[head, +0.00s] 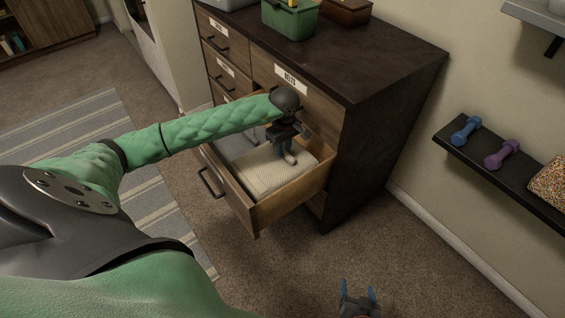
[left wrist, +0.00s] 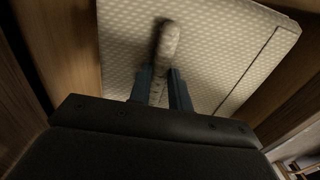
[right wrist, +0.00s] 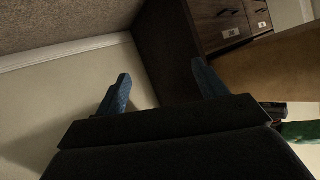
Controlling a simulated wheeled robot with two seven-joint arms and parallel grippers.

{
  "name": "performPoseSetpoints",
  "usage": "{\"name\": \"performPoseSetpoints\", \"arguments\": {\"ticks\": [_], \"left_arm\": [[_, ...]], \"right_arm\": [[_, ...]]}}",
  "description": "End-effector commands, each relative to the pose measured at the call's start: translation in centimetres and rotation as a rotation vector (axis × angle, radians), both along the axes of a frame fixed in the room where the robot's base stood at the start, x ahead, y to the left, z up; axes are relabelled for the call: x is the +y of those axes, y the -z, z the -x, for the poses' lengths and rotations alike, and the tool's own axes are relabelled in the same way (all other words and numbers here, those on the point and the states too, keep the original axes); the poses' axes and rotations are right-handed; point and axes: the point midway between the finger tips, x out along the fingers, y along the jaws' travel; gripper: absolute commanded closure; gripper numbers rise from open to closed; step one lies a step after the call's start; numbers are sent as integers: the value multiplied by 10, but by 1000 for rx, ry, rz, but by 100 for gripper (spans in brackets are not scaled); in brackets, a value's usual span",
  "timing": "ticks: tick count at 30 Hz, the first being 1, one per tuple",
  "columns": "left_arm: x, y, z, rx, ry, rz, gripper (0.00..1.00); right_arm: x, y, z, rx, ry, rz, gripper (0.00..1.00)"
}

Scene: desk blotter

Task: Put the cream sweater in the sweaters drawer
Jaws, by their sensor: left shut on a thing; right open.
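The cream sweater (head: 268,176), a folded block with a knit pattern, lies inside the pulled-out drawer (head: 251,211). My left gripper (head: 290,158) points down into this drawer, over the sweater. In the left wrist view the patterned sweater (left wrist: 225,45) lies just beyond the fingers, which are shut on a pale rounded piece that appears to belong to it. The open drawer's front faces away, so its label is hidden. My right gripper (head: 358,292) is open and empty, low in front of the dresser; its spread fingers show in the right wrist view (right wrist: 160,88).
A grey folded cloth (head: 236,147) lies in the drawer's left part. The dark-topped dresser (head: 380,60) carries a green box (head: 290,20); a closed drawer above reads BELTS (head: 290,79). A shelf (head: 485,165) with dumbbells is on the right wall. The carpet in front is clear.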

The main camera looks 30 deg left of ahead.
Motion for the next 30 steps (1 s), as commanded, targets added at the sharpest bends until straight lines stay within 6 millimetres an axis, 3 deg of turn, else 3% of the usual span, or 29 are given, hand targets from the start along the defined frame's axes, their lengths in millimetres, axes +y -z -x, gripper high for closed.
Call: {"name": "performPoseSetpoints", "arguments": {"ticks": [6,14,21,30], "left_arm": [[0,37,0,1,-2,1,100],[0,51,0,-1,0,0,100],[0,80,0,0,0,1,100],[0,84,0,-1,0,-1,100]], "right_arm": [[1,-17,-11,-57,5,-12,29],[1,-27,-16,-88,10,-19,29],[2,-40,-22,-135,13,-30,29],[4,-48,-26,-156,14,-35,29]]}}
